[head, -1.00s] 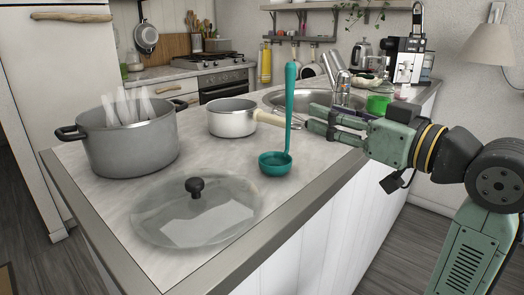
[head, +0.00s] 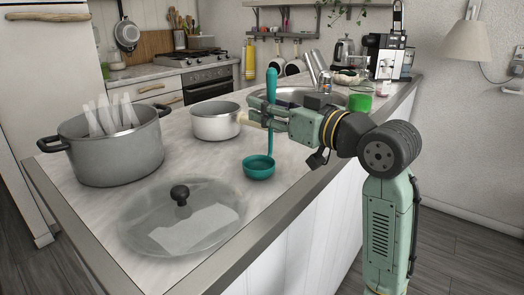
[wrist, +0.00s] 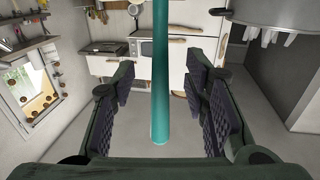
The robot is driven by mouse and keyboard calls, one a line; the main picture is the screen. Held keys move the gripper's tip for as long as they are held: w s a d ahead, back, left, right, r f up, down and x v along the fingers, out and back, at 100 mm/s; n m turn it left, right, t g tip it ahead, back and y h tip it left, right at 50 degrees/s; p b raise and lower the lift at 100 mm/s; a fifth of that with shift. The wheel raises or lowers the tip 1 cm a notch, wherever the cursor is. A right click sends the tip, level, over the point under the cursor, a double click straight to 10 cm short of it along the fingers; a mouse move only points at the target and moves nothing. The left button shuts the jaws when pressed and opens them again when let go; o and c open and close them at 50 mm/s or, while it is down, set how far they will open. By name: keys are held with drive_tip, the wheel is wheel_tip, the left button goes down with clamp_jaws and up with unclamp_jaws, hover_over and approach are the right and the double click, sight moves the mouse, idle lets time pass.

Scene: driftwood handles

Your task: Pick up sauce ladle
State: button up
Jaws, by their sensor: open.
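The teal sauce ladle (head: 258,168) stands upright on the counter, its bowl down and its long handle rising. My gripper (head: 262,110) is at the handle, coming from the right, with its fingers level around the handle's upper middle part. In the wrist view the ladle handle (wrist: 160,100) runs between the two open, dark-padded fingers of my gripper (wrist: 162,105). A gap shows on both sides of the handle, and neither pad touches it. The gripper hides part of the handle in the head view.
A grey pot (head: 112,150) and a glass lid (head: 182,222) are on the counter at left. A white saucepan (head: 215,122) stands close behind the gripper. The sink (head: 290,97), a green cup (head: 359,102) and a coffee machine (head: 388,58) are farther back.

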drive_tip(key=shift+c, duration=0.3)
clamp_jaws()
drive_tip(key=shift+r, duration=0.1)
idle(0.4)
